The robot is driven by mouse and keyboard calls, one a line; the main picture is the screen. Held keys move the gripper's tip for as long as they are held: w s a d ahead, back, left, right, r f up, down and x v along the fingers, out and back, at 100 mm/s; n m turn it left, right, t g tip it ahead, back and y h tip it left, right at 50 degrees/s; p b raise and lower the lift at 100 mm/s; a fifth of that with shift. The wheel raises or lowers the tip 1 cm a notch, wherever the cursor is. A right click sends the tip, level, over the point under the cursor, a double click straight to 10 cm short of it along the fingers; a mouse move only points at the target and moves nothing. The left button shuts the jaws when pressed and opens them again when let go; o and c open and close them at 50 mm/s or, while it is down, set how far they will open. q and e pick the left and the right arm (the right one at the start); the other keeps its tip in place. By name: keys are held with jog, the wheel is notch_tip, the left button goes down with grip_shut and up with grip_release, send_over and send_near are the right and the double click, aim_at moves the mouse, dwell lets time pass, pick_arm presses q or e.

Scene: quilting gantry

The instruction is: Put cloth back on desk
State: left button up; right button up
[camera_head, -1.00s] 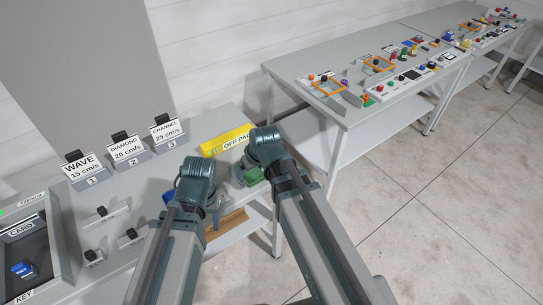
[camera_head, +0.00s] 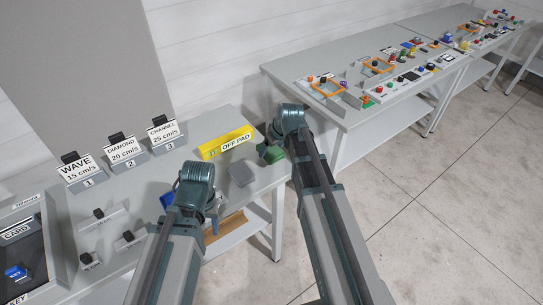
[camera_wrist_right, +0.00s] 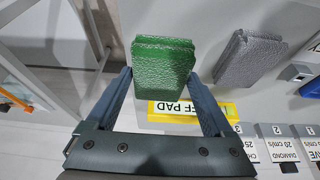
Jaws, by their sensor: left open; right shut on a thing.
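A green folded cloth (camera_head: 272,155) is at the far right end of the desk (camera_head: 198,133) in the head view. My right gripper (camera_head: 268,148) is shut on it; the right wrist view shows the green cloth (camera_wrist_right: 162,65) between both fingers (camera_wrist_right: 165,90). Whether it touches the desk I cannot tell. A grey folded cloth (camera_head: 242,173) lies on the desk left of it, and also shows in the right wrist view (camera_wrist_right: 250,60). My left gripper (camera_head: 192,208) is open above the desk's front edge, its fingers partly hidden by the wrist.
A yellow "OFF PAD" sign (camera_head: 226,142) stands behind the cloths. Signs numbered 1 to 3 (camera_head: 123,150) stand along the desk's back. A blue item (camera_head: 252,217) shows partly near the front edge. A longer table (camera_head: 355,118) with orange frames and knobs stands to the right.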

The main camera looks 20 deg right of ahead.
aim_at(273, 152)
notch_tip(273, 152, down, 4)
jog(key=shift+a+r+b, duration=0.1)
jog(key=shift+r+b, duration=0.15)
jog(key=shift+b, duration=1)
pick_arm(q)
notch_tip(273, 152, down, 3)
jog(key=shift+f, duration=0.15)
pick_arm(e)
jog(key=shift+s+r, duration=0.1)
jog(key=shift+r, duration=0.05)
pick_arm(q)
jog(key=shift+f, duration=0.15)
pick_arm(e)
jog(key=o, duration=0.9)
